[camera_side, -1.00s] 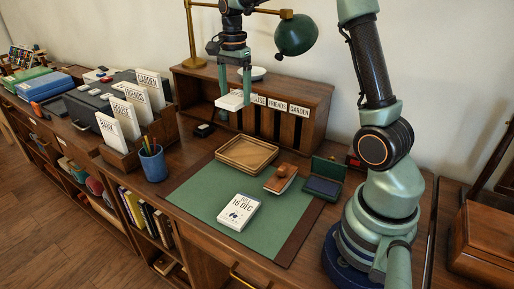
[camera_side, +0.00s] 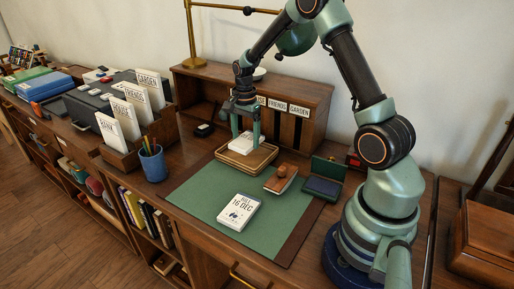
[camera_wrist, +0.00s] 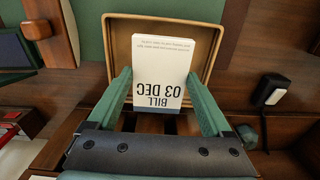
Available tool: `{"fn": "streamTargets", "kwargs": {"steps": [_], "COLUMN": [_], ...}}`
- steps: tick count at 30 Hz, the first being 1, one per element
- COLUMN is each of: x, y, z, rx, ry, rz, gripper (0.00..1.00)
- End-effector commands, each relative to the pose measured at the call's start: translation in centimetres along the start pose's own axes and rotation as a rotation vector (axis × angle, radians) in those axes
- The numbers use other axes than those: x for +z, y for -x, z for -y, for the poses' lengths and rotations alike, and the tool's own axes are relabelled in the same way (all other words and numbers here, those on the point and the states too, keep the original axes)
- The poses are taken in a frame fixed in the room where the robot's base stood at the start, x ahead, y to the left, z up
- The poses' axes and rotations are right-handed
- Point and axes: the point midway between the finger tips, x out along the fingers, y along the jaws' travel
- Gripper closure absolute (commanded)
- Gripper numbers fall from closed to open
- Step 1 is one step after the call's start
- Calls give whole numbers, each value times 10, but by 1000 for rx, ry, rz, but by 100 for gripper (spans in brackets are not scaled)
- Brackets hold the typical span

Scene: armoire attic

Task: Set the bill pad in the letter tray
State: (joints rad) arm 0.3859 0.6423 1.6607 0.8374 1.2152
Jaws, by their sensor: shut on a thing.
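A white pad (camera_side: 241,146) is between the fingers of my gripper (camera_side: 246,134), low over or in the wooden letter tray (camera_side: 238,171) in the side view. Whether it touches the tray floor I cannot tell. In the wrist view, this pad (camera_wrist: 165,60) reads "BILL 03 DEC" and lies within the outline of the tray (camera_wrist: 112,45), with my gripper's fingers (camera_wrist: 158,80) on either side of it. A second pad (camera_side: 239,211), reading "BILL 16 DEC", lies flat on the green desk mat (camera_side: 195,195), in front of the tray.
A wooden stamp (camera_side: 281,178) and an open green ink pad box (camera_side: 323,187) lie right of the tray. A pigeonhole unit (camera_side: 312,92) with labels stands behind. A blue pencil cup (camera_side: 153,165) and a card rack (camera_side: 122,158) stand left. The mat's front is partly clear.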

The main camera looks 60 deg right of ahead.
Motion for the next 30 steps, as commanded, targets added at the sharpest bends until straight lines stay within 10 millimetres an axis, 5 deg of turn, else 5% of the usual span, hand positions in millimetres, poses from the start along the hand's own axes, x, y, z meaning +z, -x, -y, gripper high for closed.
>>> {"fn": "streamTargets", "kwargs": {"steps": [10,23,24,25,30], "x": [0,0,0,0,0], "y": [-41,-47,-47,-47,-47], "z": [0,0,0,0,0], "rx": [2,1,0,0,0], "ry": [0,0,0,0,0], "rz": [1,0,0,0,0], "gripper": [73,73,12,1,0]}}
